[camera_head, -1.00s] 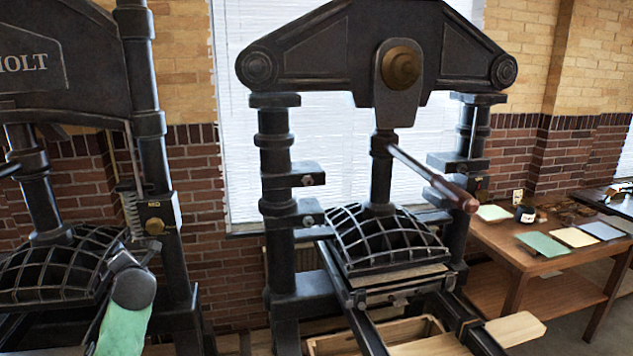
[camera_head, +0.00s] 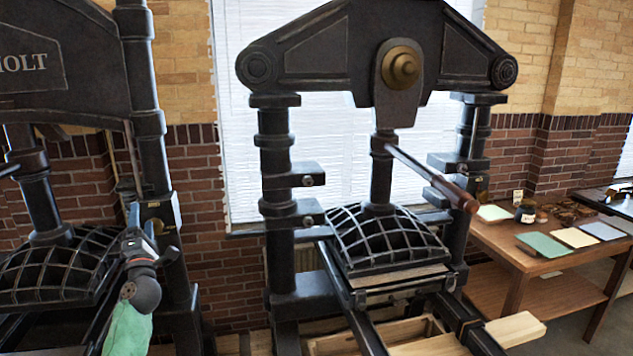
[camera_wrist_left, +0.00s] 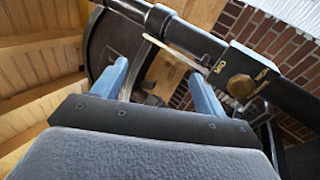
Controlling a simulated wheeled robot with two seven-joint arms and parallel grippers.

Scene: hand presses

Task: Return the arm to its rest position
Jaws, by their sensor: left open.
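My left arm comes in at the bottom left of the head view, with a green sleeve-like link and a dark wrist in front of the left press (camera_head: 150,110). My left gripper (camera_head: 141,222) points upward there, small and partly lost against the dark press frame. In the left wrist view my left gripper (camera_wrist_left: 158,85) has its two blue-grey fingers spread apart, with nothing held between them. The dark press frame shows beyond the fingers, with a brass knob (camera_wrist_left: 240,86) to their right. My right gripper is not in view.
A second hand press (camera_head: 390,240) stands in the middle, with a wood-gripped lever (camera_head: 453,194) sticking out to the right. A wooden table (camera_head: 515,255) at right carries coloured sheets and a dark jar (camera_head: 525,213). A wooden beam (camera_head: 515,330) lies low at right.

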